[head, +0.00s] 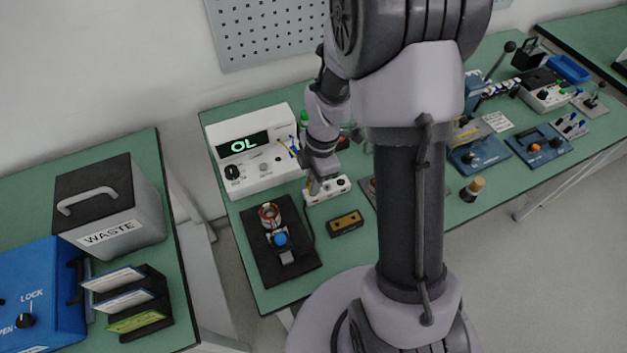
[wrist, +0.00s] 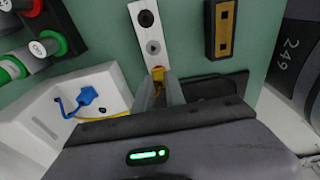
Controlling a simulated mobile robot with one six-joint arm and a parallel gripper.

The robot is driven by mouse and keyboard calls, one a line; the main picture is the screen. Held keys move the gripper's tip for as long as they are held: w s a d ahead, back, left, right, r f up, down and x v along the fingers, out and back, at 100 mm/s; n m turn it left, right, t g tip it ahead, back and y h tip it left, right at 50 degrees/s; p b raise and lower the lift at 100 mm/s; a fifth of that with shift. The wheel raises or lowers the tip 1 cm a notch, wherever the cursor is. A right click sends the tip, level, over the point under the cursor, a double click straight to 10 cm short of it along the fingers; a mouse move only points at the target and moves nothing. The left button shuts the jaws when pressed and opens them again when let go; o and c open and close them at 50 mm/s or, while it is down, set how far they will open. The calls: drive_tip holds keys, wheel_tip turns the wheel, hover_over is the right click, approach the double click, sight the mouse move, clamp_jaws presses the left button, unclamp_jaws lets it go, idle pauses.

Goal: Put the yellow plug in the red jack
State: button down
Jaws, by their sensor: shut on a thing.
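In the wrist view the yellow plug (wrist: 158,73) is between the tips of my gripper (wrist: 160,88), which is shut on it. The plug is at the near end of a white jack strip (wrist: 150,33), which shows a black socket and a grey round spot. I see no red jack; the plug and fingers cover that end of the strip. I cannot tell whether the plug is seated or above the strip. In the head view my gripper (head: 324,186) is at the white jack box (head: 335,188), in front of the meter (head: 250,150) reading OL.
A blue plug (wrist: 87,96) with a blue lead and a yellow lead (wrist: 97,115) lie by the meter. A black and yellow block (head: 345,223) and a stator on a black base (head: 285,263) are close by. Green and red cylinders (wrist: 48,42) are at upper left.

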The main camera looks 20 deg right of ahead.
drive_tip(key=shift+f, duration=0.1)
drive_tip(key=shift+f+b, duration=0.1)
drive_tip(key=shift+b, duration=0.2)
drive_tip(key=shift+f, duration=0.15)
drive_tip(key=shift+f+b, duration=0.2)
drive_tip(key=shift+b, duration=0.2)
drive_tip(key=c, duration=1.3)
unclamp_jaws()
drive_tip(key=shift+r, duration=0.1)
wheel_tip(320, 180, up, 17)
drive_tip(key=d+p, duration=0.2)
drive_tip(key=p, duration=0.5)
drive_tip(key=shift+r, duration=0.1)
